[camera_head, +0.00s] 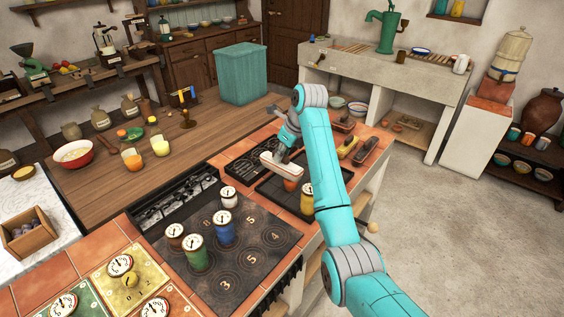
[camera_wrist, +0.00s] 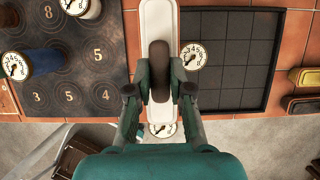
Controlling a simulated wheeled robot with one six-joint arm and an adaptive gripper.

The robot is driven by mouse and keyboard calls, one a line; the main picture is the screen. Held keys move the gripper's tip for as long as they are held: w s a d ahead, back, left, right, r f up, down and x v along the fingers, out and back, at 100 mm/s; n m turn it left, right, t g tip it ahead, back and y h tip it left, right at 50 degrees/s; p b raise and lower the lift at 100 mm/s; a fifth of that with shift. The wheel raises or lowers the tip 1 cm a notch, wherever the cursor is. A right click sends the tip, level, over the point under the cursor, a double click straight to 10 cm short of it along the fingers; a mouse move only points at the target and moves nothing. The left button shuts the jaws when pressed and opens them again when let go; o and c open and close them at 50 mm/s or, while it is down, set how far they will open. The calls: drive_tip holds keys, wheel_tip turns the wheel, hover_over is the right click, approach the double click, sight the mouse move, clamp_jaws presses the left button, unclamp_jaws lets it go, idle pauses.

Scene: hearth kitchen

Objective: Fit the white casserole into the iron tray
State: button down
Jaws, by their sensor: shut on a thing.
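The white casserole (camera_head: 281,165) is a long, narrow white dish with a dark brown grip (camera_wrist: 159,70) along its middle. My gripper (camera_wrist: 159,88) is shut on this grip, and the casserole (camera_wrist: 158,18) runs away from it, up the wrist view. The dark iron tray (camera_wrist: 242,62), with a gridded floor, lies just right of the casserole in the wrist view. In the head view the tray (camera_head: 267,188) is partly hidden by my arm and jars.
A white-dialled jar (camera_wrist: 193,57) stands by the tray's left edge. A yellow jar (camera_head: 307,198) stands close to my arm. Blue (camera_head: 224,232) and green (camera_head: 195,255) jars stand on the numbered hob (camera_head: 262,262). Yellow and brown pieces (camera_head: 350,147) lie beyond the tray.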

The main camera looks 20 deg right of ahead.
drive_tip(key=shift+f, duration=5.1)
drive_tip(key=shift+f, duration=0.55)
drive_tip(key=c, duration=1)
unclamp_jaws()
